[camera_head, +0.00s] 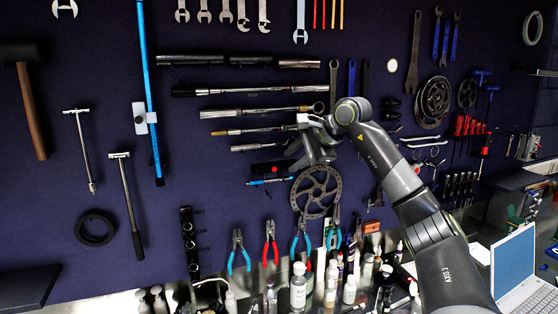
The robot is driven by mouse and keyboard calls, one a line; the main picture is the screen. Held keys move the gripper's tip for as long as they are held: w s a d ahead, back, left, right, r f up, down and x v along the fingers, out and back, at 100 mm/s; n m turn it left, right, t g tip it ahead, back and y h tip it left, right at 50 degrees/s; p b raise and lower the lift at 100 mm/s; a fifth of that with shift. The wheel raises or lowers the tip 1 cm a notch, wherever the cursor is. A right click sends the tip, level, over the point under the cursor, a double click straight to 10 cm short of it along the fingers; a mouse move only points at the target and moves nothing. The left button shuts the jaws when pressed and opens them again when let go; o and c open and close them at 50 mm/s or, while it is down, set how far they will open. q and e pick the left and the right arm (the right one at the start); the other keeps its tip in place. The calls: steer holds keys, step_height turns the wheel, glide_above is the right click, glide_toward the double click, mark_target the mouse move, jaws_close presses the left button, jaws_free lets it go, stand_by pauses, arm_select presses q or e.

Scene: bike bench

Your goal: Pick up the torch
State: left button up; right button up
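My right gripper (308,158) is at the dark tool wall in the middle of the view, its arm coming in from the lower right. Its fingers point down and left, and I cannot tell whether they are apart or closed. Just left of it is a small black item with a red dot (273,169). Below that is a slim blue and black item (270,181). Either might be the torch, but they are too small to tell. My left gripper is not in view.
A round brake disc (316,192) hangs just below my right gripper. Several long-handled tools, such as a torque wrench (262,112), hang to its upper left. A laptop (515,265) is at lower right.

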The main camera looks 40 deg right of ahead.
steer(key=shift+p+x, duration=0.35)
steer(key=shift+x, duration=0.6)
steer(key=shift+w+f, duration=0.2)
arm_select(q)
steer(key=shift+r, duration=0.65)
arm_select(e)
jaws_close()
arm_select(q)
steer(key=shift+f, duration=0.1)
